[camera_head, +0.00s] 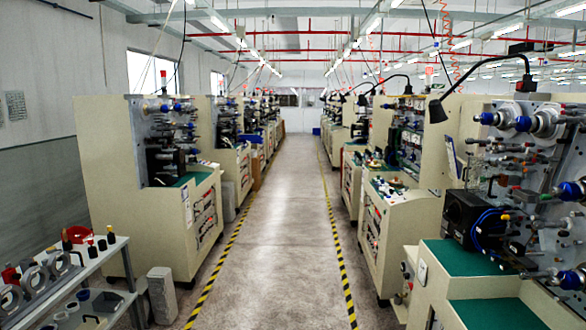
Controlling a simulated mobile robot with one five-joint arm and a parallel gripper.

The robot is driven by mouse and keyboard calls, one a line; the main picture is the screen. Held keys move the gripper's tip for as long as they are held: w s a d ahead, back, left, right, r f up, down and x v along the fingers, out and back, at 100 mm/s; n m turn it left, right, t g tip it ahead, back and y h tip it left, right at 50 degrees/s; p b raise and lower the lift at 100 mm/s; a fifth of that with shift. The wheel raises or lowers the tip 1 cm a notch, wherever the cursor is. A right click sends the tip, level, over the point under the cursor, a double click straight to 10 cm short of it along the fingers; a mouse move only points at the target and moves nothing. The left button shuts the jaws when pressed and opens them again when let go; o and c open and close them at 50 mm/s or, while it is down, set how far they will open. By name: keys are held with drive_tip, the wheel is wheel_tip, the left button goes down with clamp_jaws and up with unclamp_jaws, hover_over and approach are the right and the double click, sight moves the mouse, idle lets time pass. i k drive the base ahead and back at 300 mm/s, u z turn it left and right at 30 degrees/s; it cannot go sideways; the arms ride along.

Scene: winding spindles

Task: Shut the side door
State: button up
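I cannot make out a side door for certain in the head view. The nearest left machine (112,180) has a broad cream side panel that looks flat, with no open door showing on it. The nearest right machine (510,200) shows its spindle face, and its sides are mostly hidden or cut off by the picture edge. My gripper and arm are not in view.
A clear aisle (275,230) runs straight ahead between yellow-black floor stripes. Rows of winding machines line both sides. A grey shelf (105,275) with rings and bottles stands at lower left, beside a grey block (161,296). A black lamp (437,110) overhangs at right.

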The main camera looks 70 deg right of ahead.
sight(468, 128)
drive_tip(key=z, duration=2.65)
drive_tip(key=i, duration=2.8)
drive_tip(key=z, duration=0.4)
drive_tip(key=i, duration=0.55)
drive_tip(key=u, duration=0.05)
